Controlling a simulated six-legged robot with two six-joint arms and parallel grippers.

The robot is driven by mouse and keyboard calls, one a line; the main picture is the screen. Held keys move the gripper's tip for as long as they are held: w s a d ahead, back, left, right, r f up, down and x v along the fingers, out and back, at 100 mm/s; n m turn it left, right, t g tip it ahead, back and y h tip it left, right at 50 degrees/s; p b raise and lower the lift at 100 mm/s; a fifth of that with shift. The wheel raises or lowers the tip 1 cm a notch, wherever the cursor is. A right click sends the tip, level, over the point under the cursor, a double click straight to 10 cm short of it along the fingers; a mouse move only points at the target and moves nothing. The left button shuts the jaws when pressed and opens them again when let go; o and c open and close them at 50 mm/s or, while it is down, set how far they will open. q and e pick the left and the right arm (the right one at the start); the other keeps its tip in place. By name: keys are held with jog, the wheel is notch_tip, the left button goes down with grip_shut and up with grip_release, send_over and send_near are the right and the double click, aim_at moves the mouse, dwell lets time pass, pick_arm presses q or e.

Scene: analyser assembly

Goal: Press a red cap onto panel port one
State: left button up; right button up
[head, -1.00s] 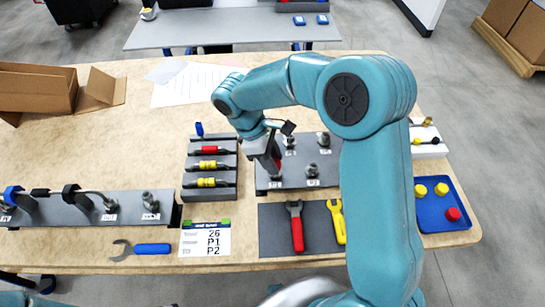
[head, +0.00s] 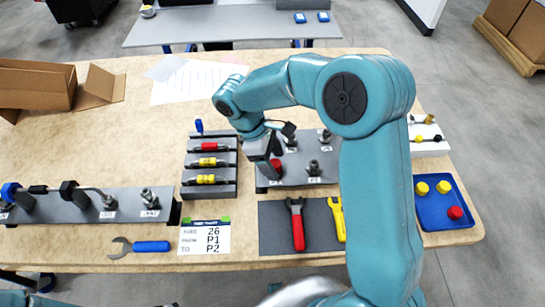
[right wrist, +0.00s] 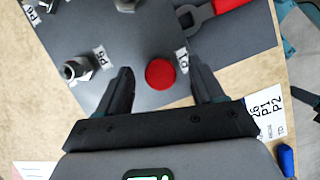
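A red cap (head: 276,166) sits at the near left corner of the dark grey port panel (head: 297,170), at the port labelled P1. In the right wrist view the red cap (right wrist: 160,73) is round, seen from its top, beside the P1 label (right wrist: 183,60). My right gripper (head: 266,168) is just over this corner. Its fingers (right wrist: 160,82) are apart, one on each side of the cap, with gaps between them and it. The cap hides the port under it. The other panel ports (right wrist: 78,68) show bare metal fittings.
A blue tray (head: 464,222) at the right holds two yellow caps and a red one. A rack (head: 188,180) with coloured parts stands left of the panel. A red wrench (head: 297,225) and a yellow wrench (head: 338,218) lie on a dark mat in front.

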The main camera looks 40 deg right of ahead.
jog(key=p+v, duration=0.1)
jog(key=v, duration=1.5)
jog(key=shift+p, duration=0.35)
jog(key=shift+w+a+r, duration=0.1)
jog(key=shift+r, duration=0.05)
